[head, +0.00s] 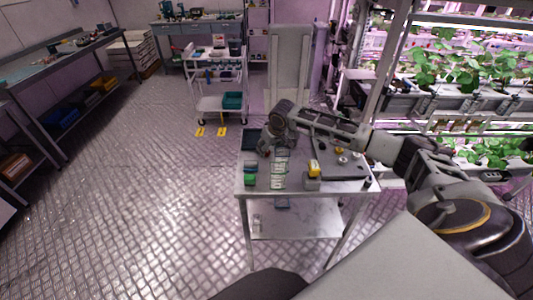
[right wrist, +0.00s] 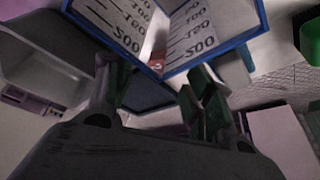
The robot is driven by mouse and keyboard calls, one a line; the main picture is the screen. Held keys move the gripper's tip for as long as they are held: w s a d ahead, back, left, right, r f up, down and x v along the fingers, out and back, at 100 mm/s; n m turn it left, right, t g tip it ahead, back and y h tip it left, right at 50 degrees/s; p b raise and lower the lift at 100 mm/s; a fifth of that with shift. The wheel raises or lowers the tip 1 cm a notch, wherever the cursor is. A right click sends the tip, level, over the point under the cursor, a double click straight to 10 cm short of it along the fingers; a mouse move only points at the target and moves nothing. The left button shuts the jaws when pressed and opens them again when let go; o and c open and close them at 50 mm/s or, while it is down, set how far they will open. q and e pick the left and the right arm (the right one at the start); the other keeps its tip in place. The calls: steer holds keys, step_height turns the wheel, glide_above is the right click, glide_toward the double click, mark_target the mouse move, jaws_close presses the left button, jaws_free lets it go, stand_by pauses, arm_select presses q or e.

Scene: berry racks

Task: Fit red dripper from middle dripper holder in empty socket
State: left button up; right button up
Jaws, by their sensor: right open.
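My right gripper (head: 266,149) is over the back left of a small metal cart, its fingers small and partly hidden. In the right wrist view my right gripper (right wrist: 160,95) is open, its dark fingers apart below two clear, blue-edged walls with printed scales. A small red piece (right wrist: 156,62), possibly the red dripper, shows between these walls, partly hidden, not between the fingers. In the head view a clear holder with scale marks (head: 279,176) stands at the cart's front middle. A grey plate (head: 352,170) with round parts lies on the right; I cannot tell which socket is empty. My left gripper is not in view.
A green item (head: 250,180) stands at the cart's front left, and a yellow-topped block (head: 314,168) stands beside the plate. Plant racks (head: 440,90) are at the right. A white trolley (head: 215,75) stands behind. The floor at left is clear.

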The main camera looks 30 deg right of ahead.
steer(key=shift+x, duration=1.25)
steer(key=c, duration=0.8)
steer(key=shift+c, duration=0.2)
step_height(320, 180, up, 10)
